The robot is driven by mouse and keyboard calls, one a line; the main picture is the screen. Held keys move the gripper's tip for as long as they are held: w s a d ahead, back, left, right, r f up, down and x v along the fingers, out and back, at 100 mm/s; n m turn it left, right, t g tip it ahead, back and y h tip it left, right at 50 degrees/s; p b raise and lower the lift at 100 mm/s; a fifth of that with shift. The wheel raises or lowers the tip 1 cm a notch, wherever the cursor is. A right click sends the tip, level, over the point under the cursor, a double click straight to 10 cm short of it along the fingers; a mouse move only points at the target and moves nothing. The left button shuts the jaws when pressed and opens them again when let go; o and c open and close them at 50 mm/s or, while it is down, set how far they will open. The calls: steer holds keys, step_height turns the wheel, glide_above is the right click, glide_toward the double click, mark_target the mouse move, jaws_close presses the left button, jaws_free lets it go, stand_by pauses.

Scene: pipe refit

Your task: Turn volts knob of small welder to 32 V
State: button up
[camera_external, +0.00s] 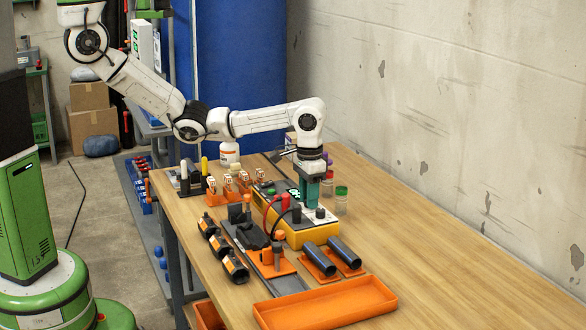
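The small welder (302,239) is a yellow and black box on the wooden table, with a pale control panel on its top. A dark knob (320,212) shows on the near part of the panel. The volts marking and the knob's setting are too small to read. My gripper (313,204) points straight down over the panel, with its teal fingers at or just above it. The fingers hide the panel part under them. I cannot tell whether they touch a knob or how far apart they are.
An orange tray (325,304) lies at the table's front. Two dark pipes (344,251) in orange holders and a clamp fixture (268,256) are close to the welder. Small capped bottles (341,201) stand right of my gripper. The table's right side is clear.

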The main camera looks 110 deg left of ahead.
jaws_close()
steer(key=m+p, duration=0.2)
steer(key=shift+r+m, duration=0.2)
steer(key=shift+m, duration=0.2)
steer(key=m+p, duration=0.2)
steer(key=m, duration=0.1)
steer(key=shift+m+p, duration=0.3)
steer(key=shift+p, duration=0.05)
steer(key=m+p, duration=0.2)
steer(key=m, duration=0.3)
steer(key=shift+f, duration=0.1)
steer(key=m+p, duration=0.1)
steer(key=m, duration=0.5)
steer(key=shift+w+p, duration=0.1)
steer(key=shift+p, duration=0.2)
steer(key=shift+m, duration=0.3)
